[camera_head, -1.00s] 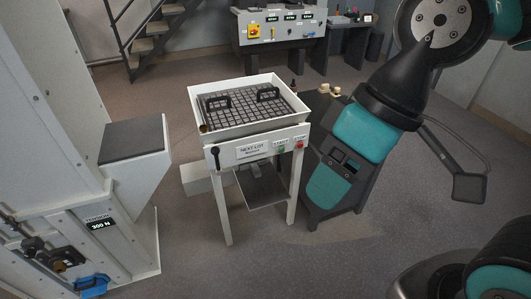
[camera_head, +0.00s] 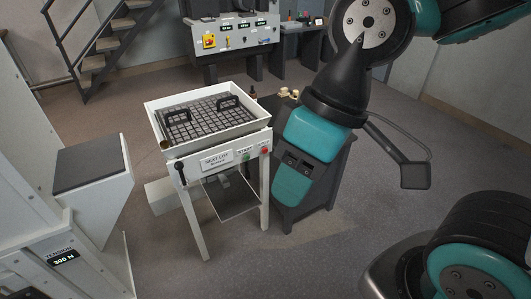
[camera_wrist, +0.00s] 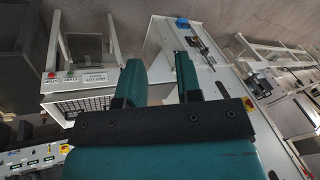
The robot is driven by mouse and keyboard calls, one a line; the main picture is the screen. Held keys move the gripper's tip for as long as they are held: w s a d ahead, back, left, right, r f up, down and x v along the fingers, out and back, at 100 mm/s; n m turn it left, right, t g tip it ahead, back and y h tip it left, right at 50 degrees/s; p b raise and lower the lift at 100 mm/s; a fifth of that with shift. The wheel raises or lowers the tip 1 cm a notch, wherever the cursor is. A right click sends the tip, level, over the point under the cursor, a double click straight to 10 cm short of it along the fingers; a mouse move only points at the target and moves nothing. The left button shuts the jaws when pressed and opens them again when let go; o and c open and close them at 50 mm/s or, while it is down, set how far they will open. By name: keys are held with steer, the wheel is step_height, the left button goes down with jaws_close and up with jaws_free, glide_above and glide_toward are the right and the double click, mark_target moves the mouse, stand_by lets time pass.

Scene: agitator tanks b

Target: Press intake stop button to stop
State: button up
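A red button (camera_head: 265,150), labelled STOP, is on the front right of a white stand (camera_head: 219,138) in the head view. A green button (camera_head: 246,157), labelled START, is left of it. The red button also shows in the wrist view (camera_wrist: 51,74), upper left, upside down. My gripper (camera_wrist: 158,62) has two teal fingers apart with nothing between them. The red button appears well to the left of the fingers and apart from them.
A mesh tray with black handles (camera_head: 229,103) tops the stand. A dark cabinet (camera_head: 336,187) stands close on its right. A white machine with a tension display (camera_head: 63,258) is at left. A control desk (camera_head: 233,42) is behind. Floor in front is clear.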

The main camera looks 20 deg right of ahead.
jaws_close()
stand_by(1.4)
